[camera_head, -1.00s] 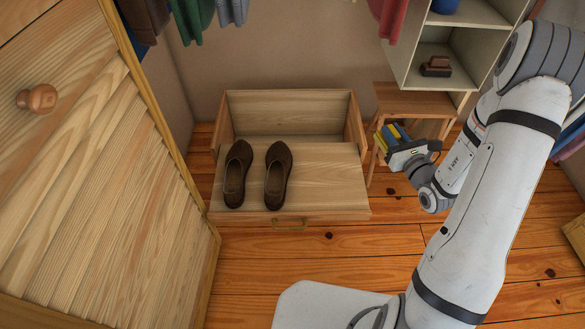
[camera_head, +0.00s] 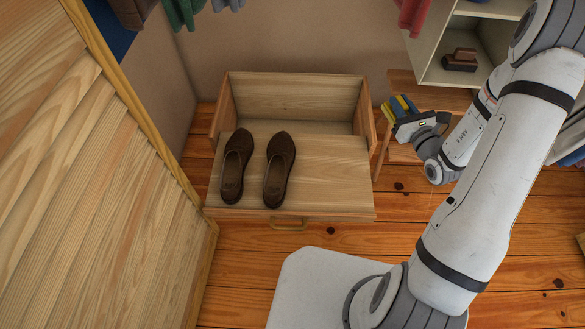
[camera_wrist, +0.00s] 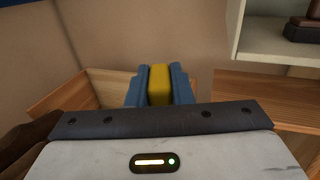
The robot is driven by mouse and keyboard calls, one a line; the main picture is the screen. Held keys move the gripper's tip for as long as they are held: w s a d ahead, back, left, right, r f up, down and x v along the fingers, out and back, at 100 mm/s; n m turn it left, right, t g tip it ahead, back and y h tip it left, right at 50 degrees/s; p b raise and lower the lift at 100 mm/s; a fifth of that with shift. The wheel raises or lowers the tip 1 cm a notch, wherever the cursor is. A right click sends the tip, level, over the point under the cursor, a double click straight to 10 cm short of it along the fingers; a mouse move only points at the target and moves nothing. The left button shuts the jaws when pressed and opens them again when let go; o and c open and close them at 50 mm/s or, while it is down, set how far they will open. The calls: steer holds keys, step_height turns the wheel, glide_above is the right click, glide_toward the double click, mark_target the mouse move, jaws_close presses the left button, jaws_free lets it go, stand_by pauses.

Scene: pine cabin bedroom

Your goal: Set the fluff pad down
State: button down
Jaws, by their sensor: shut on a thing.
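The fluff pad shows as a yellow block (camera_wrist: 160,84) between the two blue fingers of my gripper (camera_wrist: 158,90) in the wrist view. My gripper (camera_head: 398,107) is shut on it. In the head view the pad is a small yellow patch (camera_head: 402,103), mostly hidden by the fingers. My gripper is held in the air at the right side of the open drawer, in front of the small wooden table (camera_head: 431,97). The pad's underside and far end cannot be seen.
A pulled-out wooden drawer (camera_head: 330,180) has a flat panel with two brown shoes (camera_head: 237,166) on it. A pale shelf unit (camera_head: 432,62) holds a brown brush (camera_head: 460,59). A louvred door (camera_head: 90,190) fills the left. Clothes hang above. Front floor is partly open.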

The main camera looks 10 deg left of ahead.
steer(key=a+f+n+g+y+b, duration=0.1)
steer(key=a+f+g+y, duration=0.1)
steer(key=a+f, duration=0.2)
steer(key=w+a+f+n+g+y+b, duration=0.1)
steer(key=a+f, duration=0.3)
steer(key=f, duration=0.5)
steer(key=w+a+f+n+g+y+b, duration=0.1)
steer(key=a+f+n+g+y+b, duration=0.1)
steer(key=f, duration=0.4)
steer(key=shift+w+a+f+n+g+y+b, duration=0.1)
steer(key=shift+a+n+y+b, duration=0.1)
steer(key=shift+a, duration=0.25)
steer(key=shift+s+a+f+n+g+y+b, duration=0.1)
steer(key=shift+a+n+b, duration=0.1)
steer(key=shift+a, duration=0.3)
steer(key=shift+w+a+f+n+g+y+b, duration=0.1)
steer(key=shift+a+n+b, duration=0.1)
steer(key=shift+a, duration=0.25)
steer(key=shift+f+b, duration=0.7)
steer(key=shift+f, duration=1.1)
steer(key=shift+f, duration=0.15)
steer(key=c, duration=1.3)
jaws_free()
